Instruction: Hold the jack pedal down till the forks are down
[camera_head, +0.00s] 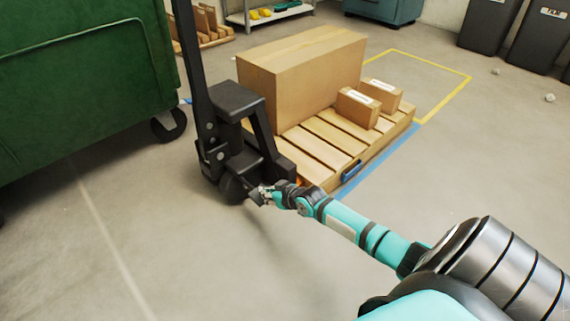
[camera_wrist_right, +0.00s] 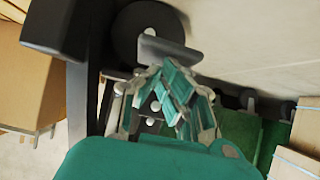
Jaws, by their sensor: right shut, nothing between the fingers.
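The black pallet jack (camera_head: 238,140) stands left of centre in the head view, at the near end of a wooden pallet (camera_head: 327,150). Its forks are hidden under the pallet, so I cannot tell their height. My right gripper (camera_head: 263,195) is low beside the jack's wheel, shut and empty. In the right wrist view the closed fingers (camera_wrist_right: 168,78) point at a small grey plate, which looks like the pedal (camera_wrist_right: 172,49), in front of the dark wheel (camera_wrist_right: 138,28). The fingertips are at or very near its edge; I cannot tell whether they touch. My left gripper is not in view.
A large carton (camera_head: 300,75) and two small boxes (camera_head: 358,107) sit on the pallet. A green wheeled bin (camera_head: 85,85) stands to the left. Blue and yellow lines mark the floor. The floor in front of the jack is clear.

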